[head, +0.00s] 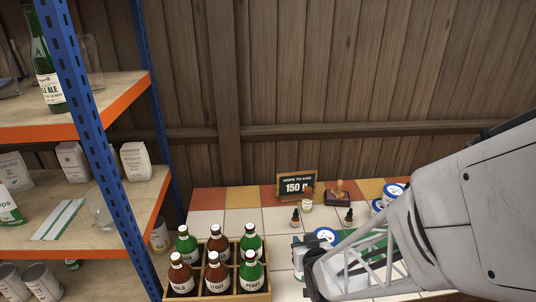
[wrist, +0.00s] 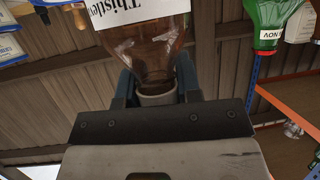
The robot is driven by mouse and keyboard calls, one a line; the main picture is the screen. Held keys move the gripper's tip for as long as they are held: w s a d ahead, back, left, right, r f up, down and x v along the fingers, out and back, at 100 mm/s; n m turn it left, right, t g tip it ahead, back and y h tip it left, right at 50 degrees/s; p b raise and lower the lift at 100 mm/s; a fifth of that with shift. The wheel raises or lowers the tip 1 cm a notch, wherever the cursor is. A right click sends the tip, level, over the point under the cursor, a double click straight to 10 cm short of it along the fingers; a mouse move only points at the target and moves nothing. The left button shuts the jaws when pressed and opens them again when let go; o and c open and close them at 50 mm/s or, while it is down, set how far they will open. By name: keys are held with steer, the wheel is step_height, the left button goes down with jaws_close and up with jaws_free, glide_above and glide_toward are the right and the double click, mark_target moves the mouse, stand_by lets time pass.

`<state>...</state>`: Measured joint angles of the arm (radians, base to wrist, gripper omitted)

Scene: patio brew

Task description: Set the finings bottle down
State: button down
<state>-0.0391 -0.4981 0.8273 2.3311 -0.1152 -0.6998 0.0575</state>
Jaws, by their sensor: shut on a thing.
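My gripper (wrist: 157,82) is shut on the neck of a brown glass bottle in the wrist view. I take this as the finings bottle (wrist: 150,52); its white label shows "Thistle", and no word "finings" can be read. A pale collar or cap sits between the dark fingers. The bottle's far end is cut off by the frame. In the head view my arm reaches in from the right over the tiled counter (head: 272,222) and hides the held bottle. I cannot tell there how high it is held.
A wooden crate (head: 233,297) with several brown and green bottles stands at the counter's front left. A blue-orange shelf (head: 158,185) is left.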

steer(key=shift+f, duration=1.9)
steer(key=c, duration=0.8)
jaws_free()
steer(key=shift+r, duration=0.15)
steer(key=shift+s+r, duration=0.25)
steer(key=shift+s, duration=0.25)
steer(key=v, duration=1.1)
steer(key=shift+w, duration=0.1)
